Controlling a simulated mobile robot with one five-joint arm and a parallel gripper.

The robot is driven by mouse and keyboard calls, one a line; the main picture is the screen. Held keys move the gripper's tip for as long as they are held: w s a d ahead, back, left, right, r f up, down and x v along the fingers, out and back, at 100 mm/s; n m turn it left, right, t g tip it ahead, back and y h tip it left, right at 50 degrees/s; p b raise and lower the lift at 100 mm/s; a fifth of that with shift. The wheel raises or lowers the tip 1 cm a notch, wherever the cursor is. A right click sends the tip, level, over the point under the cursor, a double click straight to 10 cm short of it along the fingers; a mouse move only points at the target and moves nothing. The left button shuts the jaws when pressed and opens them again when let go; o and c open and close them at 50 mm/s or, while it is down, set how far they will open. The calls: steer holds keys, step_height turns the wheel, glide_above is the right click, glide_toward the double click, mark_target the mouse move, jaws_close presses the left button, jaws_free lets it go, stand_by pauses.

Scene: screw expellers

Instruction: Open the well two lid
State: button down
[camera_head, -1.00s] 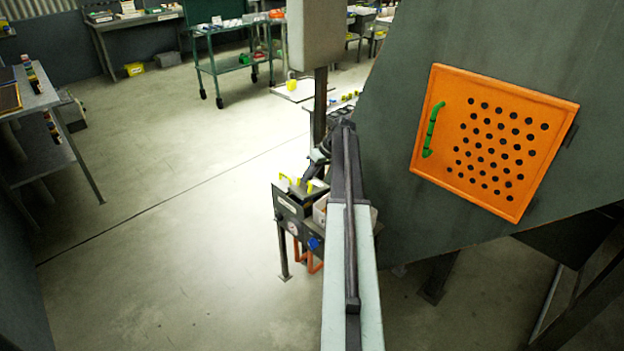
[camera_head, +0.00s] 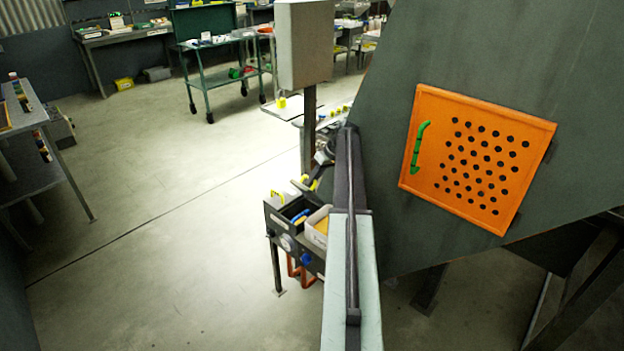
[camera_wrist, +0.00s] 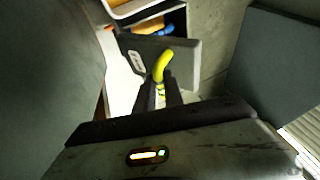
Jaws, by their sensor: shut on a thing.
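In the wrist view my gripper (camera_wrist: 160,92) is shut on the yellow handle (camera_wrist: 163,64) of a grey lid (camera_wrist: 186,60). The lid has a small label too blurred to read. Beside it is an uncovered well (camera_wrist: 148,26) with blue and orange-yellow things inside. In the head view the dark well box (camera_head: 282,214) stands left of my arm, its top partly uncovered with blue and orange contents showing. My arm hides the gripper's fingertips there.
A large dark machine panel with an orange perforated door (camera_head: 478,160) and green handle stands close on the right. A pale bin (camera_head: 318,228) sits beside the well box. A grey post-mounted box (camera_head: 304,45) stands behind. The floor at left is clear.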

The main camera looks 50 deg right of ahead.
steer(key=shift+d+f, duration=0.1)
stand_by(0.3)
steer(key=c, duration=1.5)
jaws_free()
steer(key=shift+w+d+f, duration=0.1)
steer(key=shift+w+f, duration=0.05)
steer(key=shift+o, duration=0.2)
steer(key=r+p, duration=0.1)
steer(key=s+a+r+p, duration=0.2)
steer(key=r+p, duration=0.1)
steer(key=shift+s+a, duration=0.1)
steer(key=shift+s, duration=0.1)
steer(key=s+a+r+p, duration=0.1)
steer(key=s+a, duration=0.7)
steer(key=s, duration=0.1)
steer(key=shift+s+a, duration=0.25)
steer(key=shift+s, duration=0.15)
